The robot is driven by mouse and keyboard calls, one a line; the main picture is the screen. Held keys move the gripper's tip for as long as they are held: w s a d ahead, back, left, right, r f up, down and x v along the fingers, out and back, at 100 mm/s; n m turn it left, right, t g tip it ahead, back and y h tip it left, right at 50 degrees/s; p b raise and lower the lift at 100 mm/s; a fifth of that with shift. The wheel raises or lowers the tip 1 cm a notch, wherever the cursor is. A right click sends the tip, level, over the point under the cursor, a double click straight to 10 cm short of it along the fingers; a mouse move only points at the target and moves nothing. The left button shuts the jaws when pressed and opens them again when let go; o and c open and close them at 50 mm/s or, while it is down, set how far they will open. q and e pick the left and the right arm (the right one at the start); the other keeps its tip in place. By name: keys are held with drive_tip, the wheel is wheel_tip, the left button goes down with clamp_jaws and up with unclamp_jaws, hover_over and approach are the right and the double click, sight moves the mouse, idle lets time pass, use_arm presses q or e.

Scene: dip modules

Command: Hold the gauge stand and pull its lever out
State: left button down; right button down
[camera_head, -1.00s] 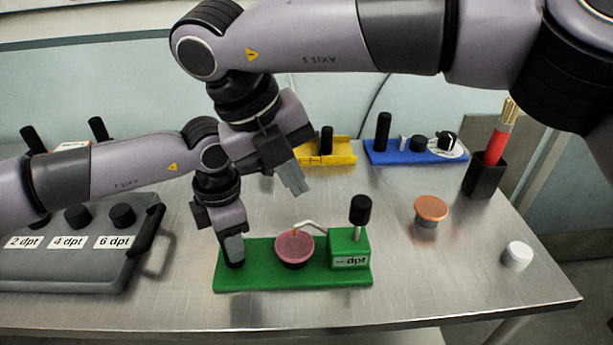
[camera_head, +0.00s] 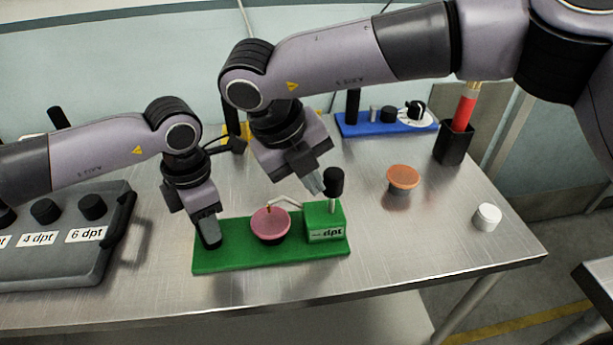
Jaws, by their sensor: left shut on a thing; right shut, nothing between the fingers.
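The gauge stand is a green base (camera_head: 233,257) with a green block (camera_head: 322,221) labelled "dpt" at its right end. A black-knobbed lever (camera_head: 334,182) stands up from the block. A thin pale arm reaches from the block over a pink bowl (camera_head: 270,225) on the base. My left gripper (camera_head: 209,241) is shut at the left end of the base, on the stand's black post, which the fingers mostly hide. My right gripper (camera_head: 317,188) is shut and empty, its tips just left of the black knob. I cannot tell whether they touch.
A grey case (camera_head: 60,262) with labelled black knobs lies at left. A blue stand (camera_head: 385,127) and a partly hidden yellow one are at the back. An orange-topped piece (camera_head: 403,178), a white cap (camera_head: 487,217) and a black holder (camera_head: 454,143) stand at right. The front strip is clear.

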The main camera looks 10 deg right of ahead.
sight(338, 176)
drive_tip(key=shift+d, duration=0.15)
drive_tip(key=shift+d+y, duration=0.2)
drive_tip(key=shift+y, duration=0.2)
drive_tip(key=shift+d+r, duration=0.15)
drive_tip(key=shift+d, duration=0.05)
drive_tip(key=shift+d+y, duration=0.3)
drive_tip(key=shift+y, duration=0.2)
drive_tip(key=d+y, duration=0.2)
drive_tip(key=shift+d+r+y, duration=0.1)
drive_tip(key=shift+d+y, duration=0.15)
drive_tip(key=shift+y, duration=0.05)
drive_tip(key=shift+d+f+y, duration=0.15)
drive_tip(key=shift+d+y, duration=0.7)
drive_tip(key=shift+y, duration=0.15)
drive_tip(key=shift+d+f+y, duration=0.1)
drive_tip(key=shift+d+y, duration=0.7)
drive_tip(key=shift+y, duration=0.2)
